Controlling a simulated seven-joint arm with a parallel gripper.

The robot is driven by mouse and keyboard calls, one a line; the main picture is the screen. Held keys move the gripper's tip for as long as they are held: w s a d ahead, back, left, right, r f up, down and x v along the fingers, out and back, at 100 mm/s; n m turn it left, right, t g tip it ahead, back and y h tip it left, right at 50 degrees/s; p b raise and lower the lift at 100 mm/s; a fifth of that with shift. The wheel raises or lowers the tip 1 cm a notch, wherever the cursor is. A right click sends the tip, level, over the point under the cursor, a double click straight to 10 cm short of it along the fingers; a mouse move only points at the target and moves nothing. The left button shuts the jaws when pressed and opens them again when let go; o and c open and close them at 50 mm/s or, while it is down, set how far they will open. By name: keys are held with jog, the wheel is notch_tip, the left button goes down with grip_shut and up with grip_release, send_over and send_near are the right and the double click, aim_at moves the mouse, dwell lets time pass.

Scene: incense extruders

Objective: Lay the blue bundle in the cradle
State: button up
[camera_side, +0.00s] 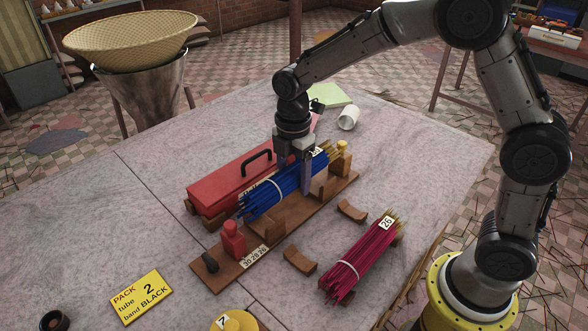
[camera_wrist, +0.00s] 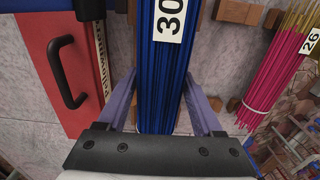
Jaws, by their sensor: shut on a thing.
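The blue bundle (camera_side: 273,193) of sticks has a white band and a tag reading 30, which shows clearly in the wrist view (camera_wrist: 169,18). My gripper (camera_side: 295,176) is shut on it near its middle, with one finger on each side (camera_wrist: 160,92). The cradle (camera_side: 226,271) is a long brown wooden base with upright blocks and a label reading 30 28 26. The bundle lies lengthwise over the base, near its blocks. I cannot tell whether it touches them.
A red box (camera_side: 226,180) with a black handle stands close behind the bundle. A magenta bundle (camera_side: 357,262) tagged 26 lies on supports at the front right. Two loose curved wooden rests (camera_side: 352,211) (camera_side: 299,261) lie between. A red bottle-like peg (camera_side: 232,240) stands on the base.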

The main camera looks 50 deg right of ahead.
jog(key=shift+f, duration=2.7)
jog(key=o, duration=0.9)
jog(key=shift+r, duration=4)
